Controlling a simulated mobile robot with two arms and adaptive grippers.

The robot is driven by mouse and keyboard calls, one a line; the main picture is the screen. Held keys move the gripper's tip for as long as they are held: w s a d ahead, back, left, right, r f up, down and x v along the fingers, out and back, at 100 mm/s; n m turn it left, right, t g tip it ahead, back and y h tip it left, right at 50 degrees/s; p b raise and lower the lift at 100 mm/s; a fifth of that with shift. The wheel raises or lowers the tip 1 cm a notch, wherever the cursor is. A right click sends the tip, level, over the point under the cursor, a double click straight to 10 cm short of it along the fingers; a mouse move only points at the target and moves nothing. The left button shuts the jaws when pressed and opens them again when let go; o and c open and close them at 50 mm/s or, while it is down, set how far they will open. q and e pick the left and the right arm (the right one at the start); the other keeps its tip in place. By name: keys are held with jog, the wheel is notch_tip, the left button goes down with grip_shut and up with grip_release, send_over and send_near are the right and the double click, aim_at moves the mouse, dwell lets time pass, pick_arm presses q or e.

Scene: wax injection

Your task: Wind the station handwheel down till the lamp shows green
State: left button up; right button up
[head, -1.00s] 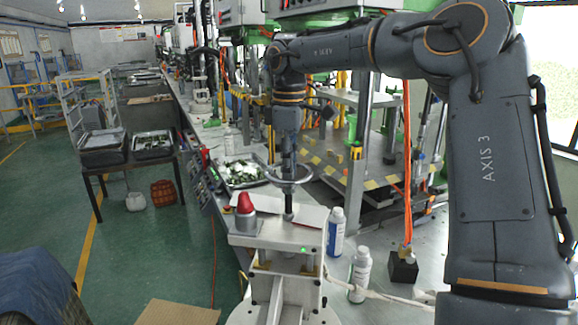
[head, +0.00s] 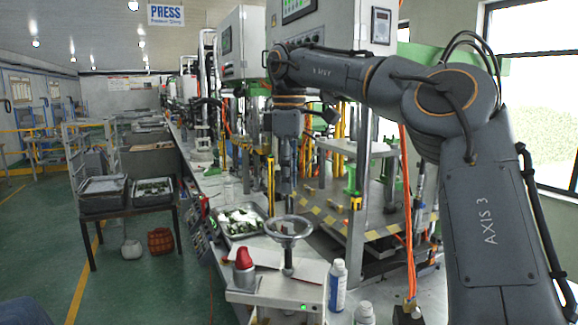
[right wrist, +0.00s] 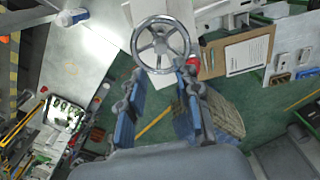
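The handwheel (head: 288,228) is a grey ring on a dark upright shaft over the white station (head: 272,292). A small lamp (head: 303,307) on the station's front edge glows green. My right gripper (head: 284,196) hangs just above the wheel, fingers pointing down, apart from it. In the right wrist view the handwheel (right wrist: 160,45) shows its spokes and hub beyond the tips of my right gripper (right wrist: 161,76). Its blue-padded fingers are spread with nothing between them. My left gripper is not in view.
A red-topped grey piece (head: 244,260) stands on the station's left side. A tray of parts (head: 240,222) lies behind on the bench. Press posts and orange hoses stand behind my right arm.

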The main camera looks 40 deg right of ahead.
jog(key=shift+r, duration=1.35)
jog(key=shift+f, duration=0.1)
